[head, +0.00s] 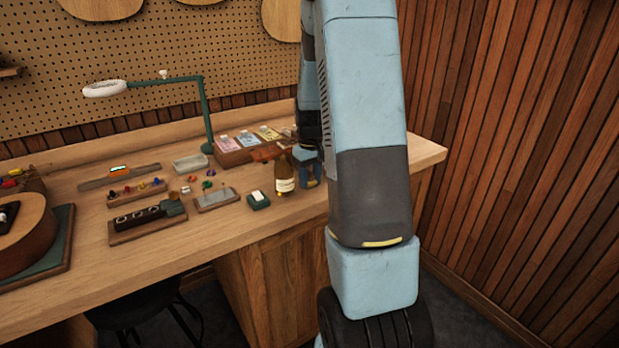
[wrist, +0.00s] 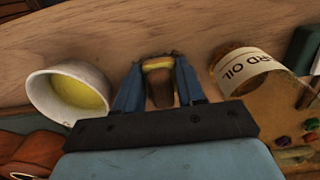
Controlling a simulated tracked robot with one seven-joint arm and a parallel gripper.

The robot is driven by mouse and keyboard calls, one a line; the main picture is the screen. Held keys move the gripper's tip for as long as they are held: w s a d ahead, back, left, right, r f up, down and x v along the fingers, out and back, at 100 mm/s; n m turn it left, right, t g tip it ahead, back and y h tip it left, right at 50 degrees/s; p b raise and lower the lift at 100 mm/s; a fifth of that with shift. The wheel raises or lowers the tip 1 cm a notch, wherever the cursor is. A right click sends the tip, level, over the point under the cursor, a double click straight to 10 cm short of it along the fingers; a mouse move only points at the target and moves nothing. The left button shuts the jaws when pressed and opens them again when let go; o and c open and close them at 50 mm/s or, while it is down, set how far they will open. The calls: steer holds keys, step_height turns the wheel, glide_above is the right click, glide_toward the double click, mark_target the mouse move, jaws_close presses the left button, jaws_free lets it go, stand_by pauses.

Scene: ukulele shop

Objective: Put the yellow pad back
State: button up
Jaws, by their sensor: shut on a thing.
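In the wrist view, my gripper (wrist: 160,72) is shut on a small block with a yellow band and a brown body, which I take for the yellow pad (wrist: 159,65). The pad sits between the two blue fingers, over or near the wooden bench top; I cannot tell if it touches the wood. In the head view, my gripper (head: 311,172) is low at the bench, just right of the oil bottle (head: 284,184), and the pad is hidden there.
A white cup (wrist: 38,92) with yellow inside stands left of my gripper, and the labelled oil bottle (wrist: 245,72) is close on the right. Reddish-brown cloth-like material (wrist: 35,150) lies lower left. The wooden bench (head: 110,245) holds a packet box (head: 228,158) and a green lamp (head: 205,110).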

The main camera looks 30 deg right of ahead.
mark_target(310, 173)
steer(key=o, duration=1.2)
steer(key=shift+f, duration=0.1)
step_height(310, 173, up, 12)
steer(key=s+a+r+t, duration=0.3)
steer(key=s+a+r, duration=0.8)
steer(key=s+a+t, duration=0.1)
steer(key=s+a, duration=0.3)
steer(key=s, duration=0.3)
steer(key=s+a+r+t, duration=0.1)
steer(key=s+a, duration=0.3)
steer(key=s, duration=0.3)
steer(key=shift+r+t, duration=0.2)
steer(key=shift+t, duration=0.1)
